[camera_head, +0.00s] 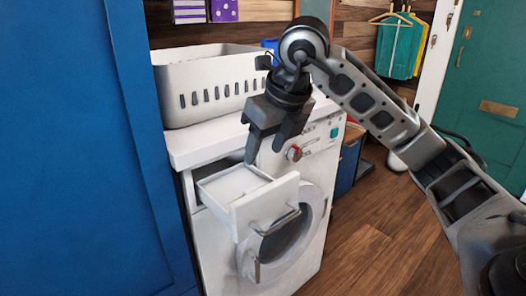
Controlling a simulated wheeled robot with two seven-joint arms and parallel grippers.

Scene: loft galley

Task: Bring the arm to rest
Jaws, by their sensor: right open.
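My right gripper (266,148) hangs from my right arm, which comes in from the right side of the head view. Its fingers point down and are open, with nothing seen between them. It is in front of the washing machine (312,170), above the pulled-out detergent drawer (262,208). One fingertip overlaps the drawer's back part in the picture; I cannot tell whether it touches. The drawer has a metal handle and looks empty. My left gripper is not in view.
A white laundry basket (205,98) stands on the machine's top. A tall blue panel (75,150) is close on the left. The round machine door (285,245) is below the drawer. Wooden floor (375,250) is clear to the right, with a green door (490,100) beyond.

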